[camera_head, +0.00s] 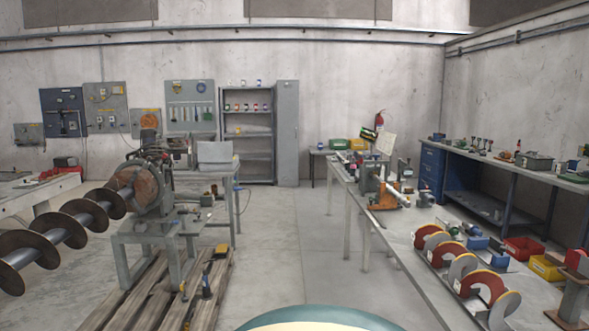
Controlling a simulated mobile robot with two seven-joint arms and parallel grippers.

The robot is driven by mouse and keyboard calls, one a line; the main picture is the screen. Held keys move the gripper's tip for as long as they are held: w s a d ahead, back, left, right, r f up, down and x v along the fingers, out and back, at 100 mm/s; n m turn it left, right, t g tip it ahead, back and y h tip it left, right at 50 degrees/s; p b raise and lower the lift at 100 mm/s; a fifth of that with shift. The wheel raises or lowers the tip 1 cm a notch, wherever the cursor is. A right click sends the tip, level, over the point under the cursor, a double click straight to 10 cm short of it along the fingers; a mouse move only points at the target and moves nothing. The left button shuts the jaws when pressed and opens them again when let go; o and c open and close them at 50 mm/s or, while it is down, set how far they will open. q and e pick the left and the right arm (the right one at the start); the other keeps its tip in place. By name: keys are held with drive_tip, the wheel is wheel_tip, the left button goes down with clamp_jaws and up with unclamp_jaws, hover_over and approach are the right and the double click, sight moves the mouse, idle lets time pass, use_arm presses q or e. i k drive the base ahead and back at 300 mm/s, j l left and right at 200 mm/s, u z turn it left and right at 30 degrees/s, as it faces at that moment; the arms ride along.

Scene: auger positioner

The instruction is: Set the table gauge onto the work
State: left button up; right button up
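A large auger (62,232) with dark round flights extends from the left edge to a positioner (150,190) on a grey metal stand. A long grey table (400,250) runs down the right side. Near its far part stands an orange tool (385,195) among small items. A row of red and pale curved flight pieces (466,270) stands along its near part. I cannot tell which thing is the table gauge; the items are too small to make out. Neither of my grippers is in view.
Wooden pallets (160,295) lie under the positioner stand. Red (524,248) and yellow (546,267) bins sit on the right table. A workbench (500,165) lines the right wall, and a shelf (248,150) stands at the back. The floor (300,240) between is clear.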

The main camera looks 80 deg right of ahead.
sight(403, 171)
drive_tip(key=z, duration=3.35)
drive_tip(key=i+j+u, duration=0.25)
drive_tip(key=i, duration=0.15)
drive_tip(key=i+j+u, duration=0.1)
drive_tip(key=i+u, duration=0.2)
drive_tip(key=i, duration=0.15)
drive_tip(key=i+j+u, duration=0.1)
drive_tip(key=i+u, duration=0.15)
drive_tip(key=i, duration=1.35)
drive_tip(key=i+z, duration=0.4)
drive_tip(key=i+j+z, duration=0.2)
drive_tip(key=z, duration=0.25)
drive_tip(key=i+j+z, duration=0.25)
drive_tip(key=z, duration=0.15)
drive_tip(key=i+j+z, duration=0.15)
drive_tip(key=z, duration=0.25)
drive_tip(key=i+j+z, duration=0.15)
drive_tip(key=j+z, duration=0.3)
drive_tip(key=i+j+z, duration=0.1)
drive_tip(key=z, duration=0.3)
